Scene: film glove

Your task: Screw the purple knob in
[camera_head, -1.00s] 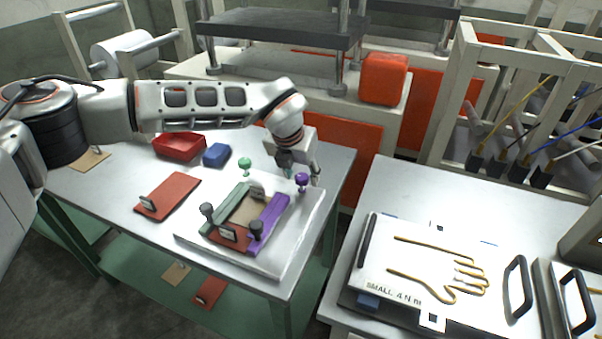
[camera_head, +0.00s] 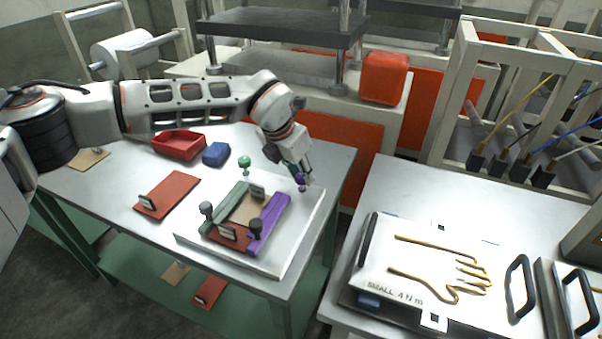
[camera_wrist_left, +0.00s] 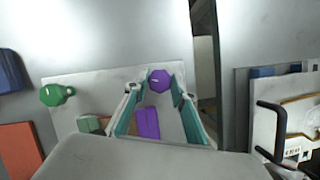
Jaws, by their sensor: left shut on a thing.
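The purple knob (camera_head: 301,187) stands at the back right corner of the white plate (camera_head: 270,264). My left gripper (camera_head: 303,179) reaches down over it from behind and is shut on it. In the left wrist view the purple knob (camera_wrist_left: 159,80) sits between the two teal-lined fingers of my left gripper (camera_wrist_left: 157,92). The fingers partly hide the knob in the head view, and its lower stem is hard to see. A purple bar (camera_head: 268,223) lies on the plate near the knob. My right gripper is not in view.
A green knob (camera_head: 244,163) stands on the plate's back left. Two dark knobs (camera_head: 207,209) (camera_head: 256,227) stand at the front of the frame. A red tray (camera_head: 180,144), blue block (camera_head: 216,154) and red plate (camera_head: 168,194) lie to the left. A second table (camera_head: 410,190) is at right.

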